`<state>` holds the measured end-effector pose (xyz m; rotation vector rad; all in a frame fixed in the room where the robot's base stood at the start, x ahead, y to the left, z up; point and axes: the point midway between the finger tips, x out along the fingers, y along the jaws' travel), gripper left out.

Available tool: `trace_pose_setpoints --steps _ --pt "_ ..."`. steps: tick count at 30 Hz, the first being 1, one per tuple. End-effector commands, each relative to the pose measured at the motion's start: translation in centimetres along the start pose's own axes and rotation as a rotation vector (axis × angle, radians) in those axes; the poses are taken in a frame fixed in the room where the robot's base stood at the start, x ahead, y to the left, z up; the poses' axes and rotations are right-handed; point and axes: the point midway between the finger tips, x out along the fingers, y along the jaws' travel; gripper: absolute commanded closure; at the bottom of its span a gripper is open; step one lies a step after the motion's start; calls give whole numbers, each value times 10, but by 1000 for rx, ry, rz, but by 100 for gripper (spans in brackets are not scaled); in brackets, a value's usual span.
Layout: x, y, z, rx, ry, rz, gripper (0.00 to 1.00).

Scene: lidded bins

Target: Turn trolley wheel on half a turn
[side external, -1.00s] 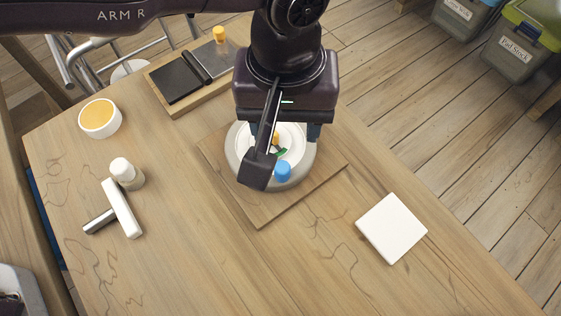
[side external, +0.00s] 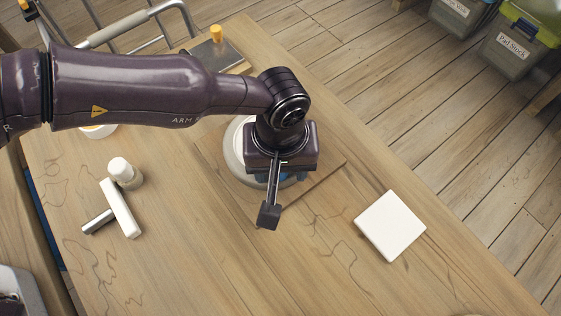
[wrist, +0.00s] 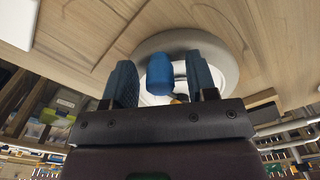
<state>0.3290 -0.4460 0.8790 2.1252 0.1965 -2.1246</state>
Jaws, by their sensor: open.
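The trolley wheel (side external: 234,155) is a round pale disc with a grey rim, lying flat on a square wooden board (side external: 325,180). My gripper (side external: 281,178) is over its near right part and hides much of it. In the wrist view the wheel's grey rim (wrist: 180,40) shows beyond my fingers. A blue knob (wrist: 159,76) stands on the wheel. My gripper (wrist: 161,72) is open, with one blue finger on each side of the knob. In the side view the knob is mostly hidden.
A white square block (side external: 390,226) lies right of the board. My arm partly covers a bowl (side external: 98,131).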

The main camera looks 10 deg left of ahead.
Motion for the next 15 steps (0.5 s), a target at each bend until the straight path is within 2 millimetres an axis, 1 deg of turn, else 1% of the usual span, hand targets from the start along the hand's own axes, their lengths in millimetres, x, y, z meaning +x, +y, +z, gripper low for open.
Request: trace_pose_setpoints --steps 8,9,11,12,14,15 --pt "2 0 0 0 0 1 48" --pt "2 0 0 0 0 1 50" --pt "2 0 0 0 0 1 64" --pt "2 0 0 0 0 1 73" --pt "2 0 0 0 0 1 87" --pt "2 0 0 0 0 1 96"
